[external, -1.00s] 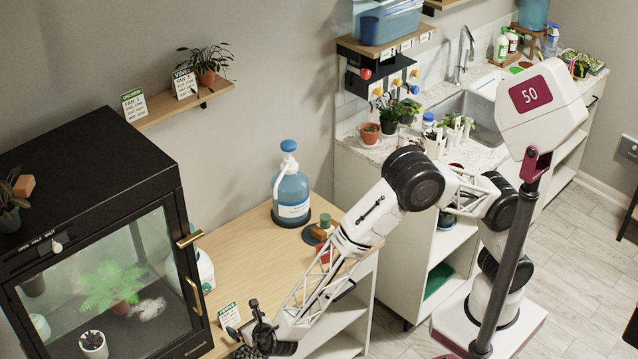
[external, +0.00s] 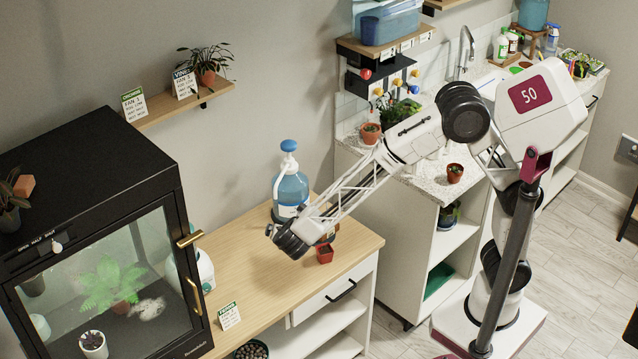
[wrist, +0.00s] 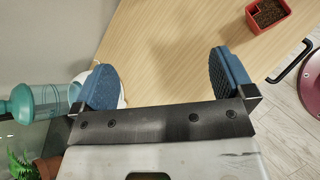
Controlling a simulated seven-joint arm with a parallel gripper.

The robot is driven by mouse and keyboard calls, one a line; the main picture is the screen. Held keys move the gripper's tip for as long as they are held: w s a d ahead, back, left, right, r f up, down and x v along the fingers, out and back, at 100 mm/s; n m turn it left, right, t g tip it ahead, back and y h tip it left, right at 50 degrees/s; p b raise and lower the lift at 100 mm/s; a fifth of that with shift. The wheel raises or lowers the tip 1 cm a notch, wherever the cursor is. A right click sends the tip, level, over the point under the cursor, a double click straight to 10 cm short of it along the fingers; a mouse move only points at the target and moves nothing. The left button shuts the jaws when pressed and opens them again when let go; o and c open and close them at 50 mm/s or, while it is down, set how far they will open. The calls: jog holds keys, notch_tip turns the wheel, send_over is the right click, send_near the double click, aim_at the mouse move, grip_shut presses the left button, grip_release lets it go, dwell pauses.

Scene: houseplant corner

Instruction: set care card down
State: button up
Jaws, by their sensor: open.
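A white care card (external: 229,316) with a green header stands on the wooden table near its front left edge, beside the glass cabinet. My gripper (external: 283,238) is above the table, up and to the right of this card and apart from it. In the wrist view my gripper (wrist: 165,80) has its two blue-padded fingers spread wide with only bare tabletop between them. The card cannot be made out in the wrist view.
A small red pot (external: 324,253) and a blue pump bottle (external: 291,188) stand on the table (external: 268,290). The black cabinet (external: 85,150) with a gold handle borders it on the left. Two more cards (external: 134,105) (external: 184,84) stand on the wall shelf (external: 165,112).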

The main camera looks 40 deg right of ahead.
jog(key=s+d+r+m+g, duration=0.2)
jog(key=d+r+m, duration=0.2)
jog(key=d, duration=0.7)
jog(key=s+d+r+m+g, duration=0.2)
jog(key=s+d+r+m, duration=0.15)
jog(key=d, duration=0.65)
jog(key=s+d+r+m+g, duration=0.2)
jog(key=d+r+m, duration=0.25)
jog(key=d, duration=0.65)
jog(key=s+d+r+m+y, duration=0.1)
jog(key=s+d+m+y, duration=0.1)
jog(key=s+d+m, duration=0.4)
jog(key=s+d+r+m+g+y, duration=0.1)
jog(key=s+d+m+y, duration=0.2)
jog(key=s+d+m, duration=0.4)
jog(key=shift+s+d+r+m, duration=0.35)
jog(key=shift+s+d, duration=0.85)
jog(key=shift+s, duration=2.75)
